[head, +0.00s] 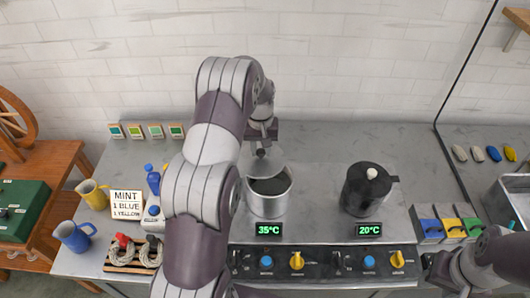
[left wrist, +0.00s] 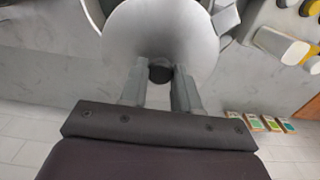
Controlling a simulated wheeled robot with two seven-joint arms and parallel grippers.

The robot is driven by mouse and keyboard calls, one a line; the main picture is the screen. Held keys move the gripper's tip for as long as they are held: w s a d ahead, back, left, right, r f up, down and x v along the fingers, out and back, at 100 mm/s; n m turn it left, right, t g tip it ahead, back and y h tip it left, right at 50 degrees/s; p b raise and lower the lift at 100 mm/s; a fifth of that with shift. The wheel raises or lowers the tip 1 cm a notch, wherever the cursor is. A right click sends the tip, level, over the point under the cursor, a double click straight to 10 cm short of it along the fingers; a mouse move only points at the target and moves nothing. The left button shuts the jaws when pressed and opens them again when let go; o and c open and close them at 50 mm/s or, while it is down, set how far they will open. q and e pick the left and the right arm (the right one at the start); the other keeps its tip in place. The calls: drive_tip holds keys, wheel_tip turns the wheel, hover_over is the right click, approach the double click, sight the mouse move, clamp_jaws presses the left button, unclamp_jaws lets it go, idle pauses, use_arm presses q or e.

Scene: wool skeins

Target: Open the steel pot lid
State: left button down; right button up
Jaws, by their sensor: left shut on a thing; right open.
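The steel pot (head: 268,207) stands on the stove at the 35°C display, with its dark inside partly showing. Its grey round lid (head: 264,168) is off the front of the rim, over the pot's back part; I cannot tell whether it still touches the rim. My left gripper (head: 263,146) is shut on the lid's dark knob, which shows between the fingers (left wrist: 159,84) in the left wrist view, with the lid's disc (left wrist: 160,28) beyond. My right gripper (head: 440,268) is open and empty at the lower right, partly cut from clear view.
A black pot (head: 362,195) with a lid and pale knob stands to the right at the 20°C display. Knobs (head: 297,260) line the stove front. Jugs (head: 75,236), a mint sign (head: 127,204) and skeins (head: 122,251) lie at left. Counter behind the pots is clear.

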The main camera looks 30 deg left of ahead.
sight(247, 152)
use_arm(q)
drive_tip(key=a+n, duration=0.2)
drive_tip(key=n, duration=0.1)
drive_tip(key=shift+w+a, duration=0.1)
drive_tip(key=shift+w, duration=0.15)
drive_tip(key=a+n, duration=0.3)
drive_tip(key=shift+s+n, duration=0.2)
drive_tip(key=shift+n, duration=0.1)
drive_tip(key=shift+s+a+r+n+b, duration=0.15)
drive_tip(key=shift+s+a+n, duration=0.45)
drive_tip(key=shift+n, duration=0.5)
drive_tip(key=shift+s+a+f+n+b, duration=0.15)
drive_tip(key=shift+s+a+n, duration=0.15)
drive_tip(key=shift+a+n, duration=0.7)
drive_tip(key=shift+s+a+r+n+b, duration=0.15)
drive_tip(key=shift+s+a+n, duration=0.35)
drive_tip(key=shift+n, duration=0.7)
use_arm(e)
drive_tip(key=shift+a+f, duration=0.45)
drive_tip(key=shift+a, duration=0.15)
use_arm(q)
drive_tip(key=c, duration=0.8)
unclamp_jaws()
